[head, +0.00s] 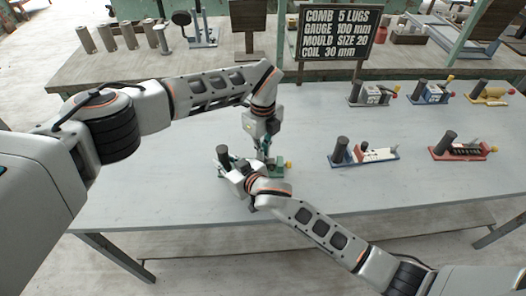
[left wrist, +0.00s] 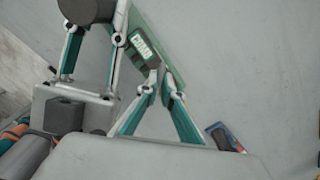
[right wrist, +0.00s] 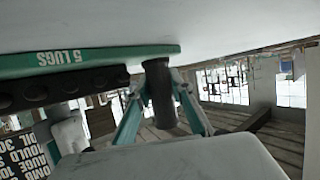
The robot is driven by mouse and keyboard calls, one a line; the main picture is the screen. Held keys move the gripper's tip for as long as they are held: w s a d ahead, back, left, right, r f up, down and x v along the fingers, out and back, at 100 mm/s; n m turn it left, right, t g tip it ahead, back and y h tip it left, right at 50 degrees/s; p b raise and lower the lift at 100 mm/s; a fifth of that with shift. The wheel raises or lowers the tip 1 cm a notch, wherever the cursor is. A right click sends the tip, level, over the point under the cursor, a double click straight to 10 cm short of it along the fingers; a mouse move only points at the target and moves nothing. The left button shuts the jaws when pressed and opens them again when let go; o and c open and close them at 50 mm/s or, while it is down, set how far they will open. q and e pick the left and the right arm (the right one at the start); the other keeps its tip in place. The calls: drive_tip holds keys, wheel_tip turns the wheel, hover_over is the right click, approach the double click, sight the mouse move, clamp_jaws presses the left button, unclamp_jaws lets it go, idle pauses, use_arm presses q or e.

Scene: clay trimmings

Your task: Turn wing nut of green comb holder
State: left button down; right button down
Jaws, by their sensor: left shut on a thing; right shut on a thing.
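The green comb holder (head: 277,172) stands on the table, mostly hidden behind my grippers. A "COMB" label on its green plate (left wrist: 168,62) shows in the left wrist view. In the right wrist view its edge reads "5 LUGS" (right wrist: 55,57) beside a dark holed strip (right wrist: 70,88). My right gripper (right wrist: 158,92) is shut around the holder's dark upright post (right wrist: 160,108); the post top also shows in the head view (head: 222,151). My left gripper (left wrist: 160,80) points down at the middle of the holder, shut on a small part by the label, apparently the wing nut, which the fingers mostly hide.
A black sign (head: 336,32) stands on the back bench with grey cylinders (head: 130,36). The table (head: 160,175) is clear at the front left.

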use_arm(q)
drive_tip(key=m, duration=0.5)
drive_tip(key=shift+a+m, duration=0.1)
drive_tip(key=shift+m, duration=0.2)
idle(0.4)
drive_tip(key=c, duration=2.2)
unclamp_jaws()
drive_tip(key=shift+r, duration=0.1)
wheel_tip(320, 180, up, 12)
drive_tip(key=shift+f, duration=0.1)
